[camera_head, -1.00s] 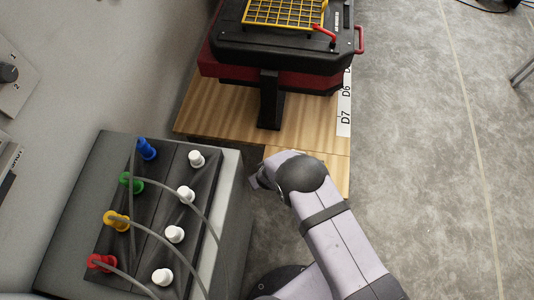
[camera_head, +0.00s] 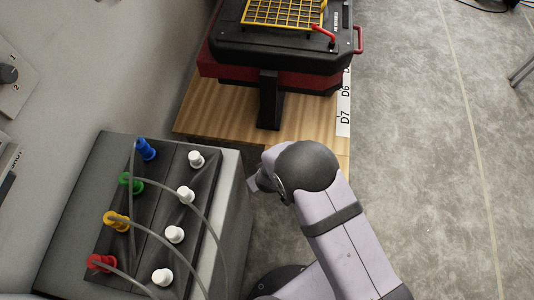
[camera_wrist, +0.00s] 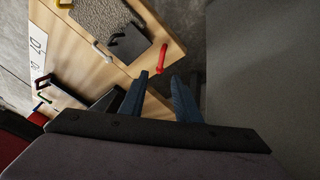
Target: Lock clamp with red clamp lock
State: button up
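A red handle (camera_wrist: 162,58), which looks like the red clamp lock, stands near the edge of a wooden board (camera_wrist: 75,50) in the wrist view. Left of it, a black plate-like part (camera_wrist: 130,43), perhaps the clamp, lies against a grey textured slab (camera_wrist: 105,18). My gripper (camera_wrist: 160,78) has its two blue fingers apart with nothing between them. The red handle appears just beyond the fingertips, and I see no contact. In the head view my gripper (camera_head: 256,182) is mostly hidden by my arm, and this red handle does not show.
A white handle (camera_wrist: 102,52) is on the board. A black-and-red machine (camera_head: 275,60) with a yellow grid (camera_head: 282,13) and a red lever (camera_head: 323,34) stands at the back. A grey box (camera_head: 215,230) with coloured knobs is at left. Open floor (camera_head: 430,150) lies right.

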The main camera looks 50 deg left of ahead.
jog(key=f+n+g+b, duration=0.1)
jog(key=n+b, duration=0.1)
jog(key=b, duration=0.1)
jog(key=s+a+f+n+g+h+b, duration=0.1)
jog(key=f+n+g+b, duration=0.1)
jog(key=n+b, duration=0.1)
jog(key=s+a+f+n+g+b, duration=0.1)
jog(key=n+b, duration=0.2)
jog(key=shift+s+a+f+h, duration=0.2)
jog(key=shift+a+f+h, duration=0.05)
jog(key=shift+f+h, duration=0.1)
jog(key=shift+w+a+g+h+b, duration=0.15)
jog(key=shift+w+g+h+b, duration=0.15)
jog(key=shift+b, duration=0.95)
jog(key=w+r+m+h+b, duration=0.2)
jog(key=w+r+m+b, duration=0.35)
jog(key=m+b, duration=0.4)
jog(key=shift+n+y, duration=0.25)
jog(key=shift+n, duration=0.3)
jog(key=shift+s+f+b, duration=0.25)
jog(key=shift+f+b, duration=0.35)
jog(key=shift+f, duration=1.3)
jog(key=shift+s+f+b, duration=0.2)
jog(key=shift+f+b, duration=0.4)
jog(key=shift+f, duration=1.25)
